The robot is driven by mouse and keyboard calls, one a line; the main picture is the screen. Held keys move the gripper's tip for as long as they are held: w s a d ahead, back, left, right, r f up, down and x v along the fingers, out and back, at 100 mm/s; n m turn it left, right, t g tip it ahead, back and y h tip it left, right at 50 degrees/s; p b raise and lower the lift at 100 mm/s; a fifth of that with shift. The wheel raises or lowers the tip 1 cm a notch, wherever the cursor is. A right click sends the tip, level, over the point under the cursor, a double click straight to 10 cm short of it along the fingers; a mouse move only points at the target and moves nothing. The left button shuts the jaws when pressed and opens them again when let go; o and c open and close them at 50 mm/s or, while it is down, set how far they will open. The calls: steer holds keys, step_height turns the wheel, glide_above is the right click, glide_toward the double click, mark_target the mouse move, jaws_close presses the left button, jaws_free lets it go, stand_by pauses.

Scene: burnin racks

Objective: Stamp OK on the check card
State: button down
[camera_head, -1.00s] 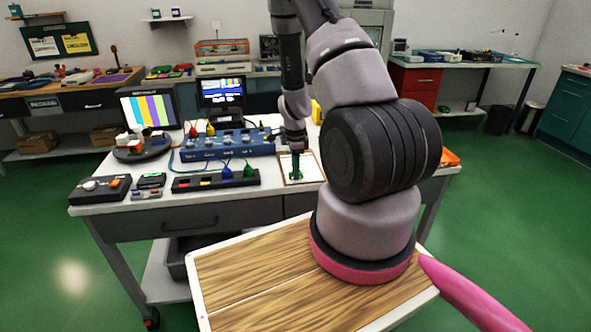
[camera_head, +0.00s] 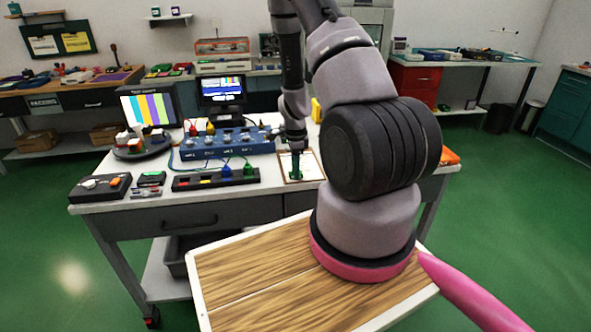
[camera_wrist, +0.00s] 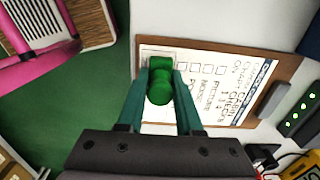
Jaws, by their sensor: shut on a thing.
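The check card (camera_wrist: 235,72) is a white printed sheet with a row of boxes, on a brown clipboard (camera_wrist: 284,68) with a grey clip. The clipboard also shows on the white bench in the head view (camera_head: 311,165). My gripper (camera_wrist: 160,84) is shut on a green stamp (camera_wrist: 160,88) with a rounded knob. The stamp is over the card's edge by the row of boxes. In the head view my gripper (camera_head: 296,165) points down at the clipboard. The stamp's face is hidden, so I cannot tell whether it touches the card.
A blue panel with knobs (camera_head: 228,143) stands left of the clipboard. A black strip with coloured plugs (camera_head: 215,180) lies in front of it. A control box (camera_head: 100,187) and a colour-bar monitor (camera_head: 148,108) are further left. An orange thing (camera_head: 449,157) lies at the bench's right end.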

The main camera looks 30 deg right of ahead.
stand_by(0.3)
steer(key=shift+r, duration=3.45)
